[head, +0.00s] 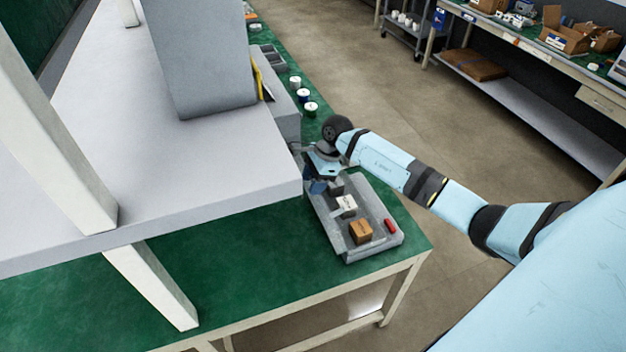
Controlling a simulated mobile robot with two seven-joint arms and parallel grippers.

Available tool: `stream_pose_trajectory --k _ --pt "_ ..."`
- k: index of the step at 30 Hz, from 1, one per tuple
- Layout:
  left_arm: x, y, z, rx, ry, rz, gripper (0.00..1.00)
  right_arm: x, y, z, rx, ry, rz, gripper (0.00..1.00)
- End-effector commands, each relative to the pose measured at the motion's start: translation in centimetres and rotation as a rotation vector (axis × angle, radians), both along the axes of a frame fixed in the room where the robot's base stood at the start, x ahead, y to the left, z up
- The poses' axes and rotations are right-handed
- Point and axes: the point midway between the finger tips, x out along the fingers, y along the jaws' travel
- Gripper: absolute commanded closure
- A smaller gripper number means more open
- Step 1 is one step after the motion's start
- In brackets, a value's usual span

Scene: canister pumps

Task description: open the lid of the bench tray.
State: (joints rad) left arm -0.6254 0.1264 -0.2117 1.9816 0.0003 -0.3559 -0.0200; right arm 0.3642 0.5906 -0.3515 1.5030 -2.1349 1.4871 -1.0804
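A grey bench tray (383,232) sits on the green bench top near its front right corner. It holds a brown box, a white box with dark print and a small red item. No raised lid shows on it; whether a lid lies at its far end is hidden. My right gripper (315,186) is over the far left part of the tray, partly behind my wrist and close to the grey shelf edge. Its fingers are too small and covered to tell whether they are open. My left gripper is not in view.
A large grey shelf (190,165) on cream posts overhangs the bench left of the tray. Several small round canisters (303,95) stand farther back on the green bench top (230,260). Open floor lies to the right, before another bench with cardboard boxes (565,32).

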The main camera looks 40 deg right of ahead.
Motion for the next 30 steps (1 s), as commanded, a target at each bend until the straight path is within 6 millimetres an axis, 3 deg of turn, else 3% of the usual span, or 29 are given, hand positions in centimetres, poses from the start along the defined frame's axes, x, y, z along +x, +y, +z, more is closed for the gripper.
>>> stream_pose_trajectory --k 1,5,6,11,21,30 --pt "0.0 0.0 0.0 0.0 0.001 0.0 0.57 0.0 0.0 0.0 0.0 0.0 0.0 0.64" --pt "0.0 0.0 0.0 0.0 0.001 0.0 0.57 0.0 0.0 0.0 0.0 0.001 0.0 0.94" --pt "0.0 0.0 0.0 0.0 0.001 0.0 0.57 0.0 0.0 0.0 0.0 0.001 0.0 0.96" --pt "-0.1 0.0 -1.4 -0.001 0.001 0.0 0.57 0.0 -0.5 -0.4 0.019 -0.008 0.0 0.96" --pt "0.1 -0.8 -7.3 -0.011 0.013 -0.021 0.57 -0.8 -3.5 -0.4 0.192 -0.046 -0.002 0.96" --pt "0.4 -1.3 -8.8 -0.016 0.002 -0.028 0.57 -1.3 -5.7 0.5 0.227 -0.054 -0.002 0.96"
